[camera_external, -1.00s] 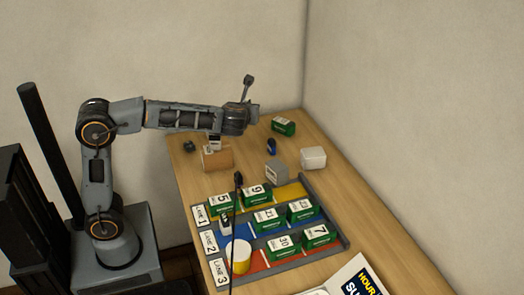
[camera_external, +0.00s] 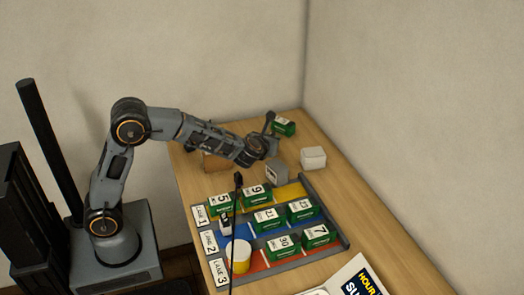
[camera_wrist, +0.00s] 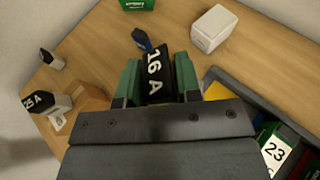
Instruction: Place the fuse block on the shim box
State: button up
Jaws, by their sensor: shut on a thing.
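My gripper (camera_wrist: 159,84) is shut on a fuse block (camera_wrist: 155,70), a black-topped block marked 16 A, held upright between the two green-dark fingers. In the external view my gripper (camera_external: 265,156) is at the far part of the table, above or beside a grey box (camera_external: 278,173) with a pale label. The held block cannot be made out there. A white box (camera_external: 313,158) and a brown box (camera_external: 216,163) stand nearby; no readable name shows which is the shim box. The wrist view also shows the white box (camera_wrist: 213,28) and the brown box (camera_wrist: 91,97).
A block marked 25 A (camera_wrist: 42,102) and a small dark item (camera_wrist: 50,61) lie left in the wrist view. A blue-black item (camera_wrist: 142,38) lies ahead. The table right of the white box is clear.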

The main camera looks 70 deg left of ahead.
jog(key=w+f, duration=0.1)
jog(key=f, duration=0.1)
jog(key=w+f, duration=0.1)
jog(key=shift+w+a+f, duration=0.1)
jog(key=shift+w+a, duration=0.15)
jog(key=shift+w, duration=0.1)
jog(key=f, duration=0.3)
jog(key=shift+w, duration=0.2)
jog(key=shift+f, duration=0.25)
jog(key=shift+f+b, duration=0.55)
jog(key=shift+b, duration=0.1)
jog(key=o, duration=1)
jog(key=shift+c, duration=0.2)
jog(key=shift+r, duration=0.1)
